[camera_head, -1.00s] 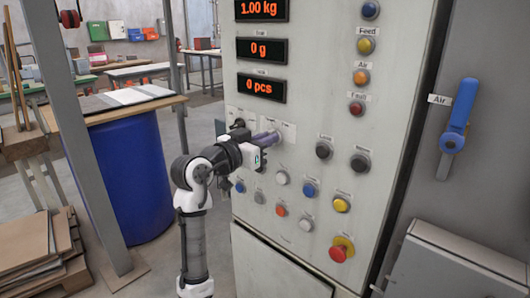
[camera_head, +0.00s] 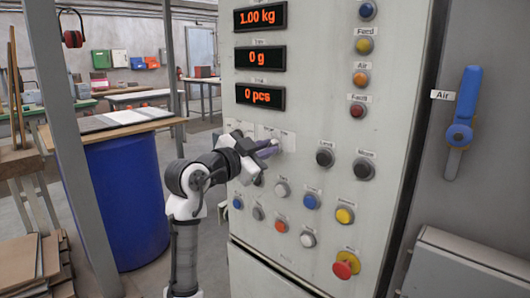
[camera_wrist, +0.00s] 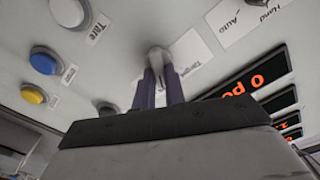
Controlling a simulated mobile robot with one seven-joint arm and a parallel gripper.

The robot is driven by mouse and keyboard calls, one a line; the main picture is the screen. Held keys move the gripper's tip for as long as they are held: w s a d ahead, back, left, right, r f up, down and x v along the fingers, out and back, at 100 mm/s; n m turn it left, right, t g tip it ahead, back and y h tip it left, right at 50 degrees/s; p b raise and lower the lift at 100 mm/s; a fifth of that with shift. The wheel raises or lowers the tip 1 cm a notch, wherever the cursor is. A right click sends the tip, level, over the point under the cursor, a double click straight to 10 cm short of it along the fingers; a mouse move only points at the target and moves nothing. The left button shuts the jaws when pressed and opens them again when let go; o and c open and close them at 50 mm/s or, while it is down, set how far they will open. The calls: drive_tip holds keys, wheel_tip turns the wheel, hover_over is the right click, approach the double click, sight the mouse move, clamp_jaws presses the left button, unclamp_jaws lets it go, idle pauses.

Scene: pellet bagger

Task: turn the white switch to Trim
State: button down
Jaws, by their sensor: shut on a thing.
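The white switch (camera_wrist: 157,56) is a small pale knob on the panel, seen in the wrist view between my two dark fingertips. My gripper (camera_wrist: 160,74) is shut on it, one finger on each side. A label reading Target stands beside the knob, and a white label plate (camera_wrist: 190,50) lies just to its right. I cannot make out the word Trim or where the knob points. In the head view my gripper (camera_head: 268,150) is against the panel below the displays, and its fingers hide most of the switch.
The control panel (camera_head: 310,130) carries several other controls close by. A black knob (camera_head: 324,157) is to the right, and a white button (camera_head: 282,189) and a blue button (camera_head: 310,201) are below. A blue Air lever (camera_head: 463,120) is at far right. A blue drum (camera_head: 130,195) stands left.

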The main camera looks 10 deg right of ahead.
idle(0.3)
drive_tip(key=c, duration=1.5)
unclamp_jaws()
drive_tip(key=shift+o, duration=0.2)
drive_tip(key=b+v, duration=0.2)
drive_tip(key=v, duration=1.1)
drive_tip(key=shift+s+a, duration=0.25)
drive_tip(key=shift+a, duration=0.1)
